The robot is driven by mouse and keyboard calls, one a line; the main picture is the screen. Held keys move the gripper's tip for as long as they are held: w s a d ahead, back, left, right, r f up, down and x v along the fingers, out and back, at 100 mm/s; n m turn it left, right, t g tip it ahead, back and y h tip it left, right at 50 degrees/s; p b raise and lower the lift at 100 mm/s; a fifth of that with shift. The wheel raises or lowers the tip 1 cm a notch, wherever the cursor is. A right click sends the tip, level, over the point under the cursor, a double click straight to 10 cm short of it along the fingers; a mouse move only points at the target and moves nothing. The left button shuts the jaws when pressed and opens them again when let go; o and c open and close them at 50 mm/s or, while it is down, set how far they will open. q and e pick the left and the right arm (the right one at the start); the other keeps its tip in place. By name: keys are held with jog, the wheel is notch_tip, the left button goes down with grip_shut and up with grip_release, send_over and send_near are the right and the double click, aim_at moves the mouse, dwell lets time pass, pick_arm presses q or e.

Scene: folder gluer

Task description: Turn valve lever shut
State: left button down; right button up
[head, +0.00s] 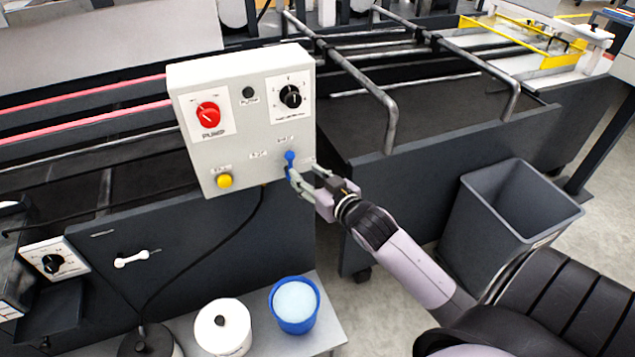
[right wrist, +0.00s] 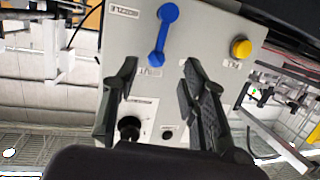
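The valve lever is blue (head: 290,159) and sits low on the right of the grey control box's front (head: 245,160). It points roughly up and down along the panel. In the right wrist view the lever (right wrist: 162,35) shows whole, with its narrow end close to the gap between the fingertips. My right gripper (head: 292,177) is at the lever in the head view and hides part of it. In the wrist view the right gripper (right wrist: 159,68) is open, with a finger either side and clear gaps to the lever. My left gripper is not in view.
The box also carries a red pump knob (head: 208,114), a black dial (head: 290,96) and a yellow button (head: 224,181). A white pot (head: 222,328) and a blue pot (head: 293,318) stand below. A grey bin (head: 505,215) is at right, near my arm.

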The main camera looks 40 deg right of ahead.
jog(key=shift+s+a+r, duration=0.1)
jog(key=shift+s+r, duration=0.1)
jog(key=shift+s, duration=0.8)
jog(key=shift+s+r, duration=0.2)
jog(key=shift+s, duration=0.8)
notch_tip(320, 180, down, 22)
jog(key=s+d+g, duration=0.1)
jog(key=s+g, duration=0.2)
jog(key=g, duration=0.1)
jog(key=s+a+f+g, duration=0.15)
jog(key=s+f, duration=0.25)
jog(key=f, duration=0.4)
jog(key=s+a+f+g, duration=0.1)
jog(key=s+f+g, duration=0.1)
jog(key=s+f, duration=0.45)
jog(key=s+a+f+n+g, duration=0.1)
jog(key=s+a+f+g, duration=0.2)
jog(key=s+f, duration=0.7)
jog(key=s+a+f+n+g, duration=0.1)
jog(key=s+a+f+g, duration=0.3)
jog(key=s+f, duration=0.6)
jog(key=s+a, duration=0.1)
jog(key=s, duration=0.7)
jog(key=shift+s+a+f+n+y, duration=0.2)
jog(key=shift+f+n+y, duration=0.1)
jog(key=shift+n, duration=0.1)
